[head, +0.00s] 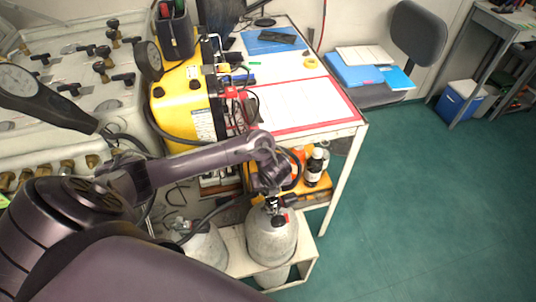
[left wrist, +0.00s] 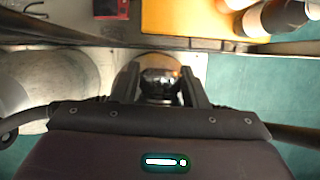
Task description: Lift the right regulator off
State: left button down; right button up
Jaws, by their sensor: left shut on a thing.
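The right grey cylinder (head: 270,243) stands upright in a white rack below the table. The right regulator (head: 277,214), dark with a small red part, is at the top of this cylinder. My left gripper (head: 271,192) reaches down over it from above. I cannot tell whether the regulator is clear of the valve. The left cylinder (head: 203,247) stands beside it, partly behind my arm. My right gripper is not seen.
The white table (head: 345,127) with a red-edged sheet is just behind my gripper. An orange tray (head: 318,189) with bottles sits under it. A yellow case (head: 184,104) and a valve panel (head: 60,60) are at the left. The green floor at the right is free.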

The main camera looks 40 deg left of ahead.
pick_arm(q)
jog(key=shift+s+a+r+n+g+p, duration=0.15)
jog(key=shift+s+a+n+g+p, duration=0.25)
jog(key=shift+n+p, duration=0.9)
dwell(1.0)
jog(key=shift+r+m+p, duration=0.15)
jog(key=shift+m+p, duration=0.15)
jog(key=shift+p, duration=0.1)
jog(key=shift+r+p, duration=2)
jog(key=shift+p, duration=0.15)
jog(key=shift+d, duration=0.1)
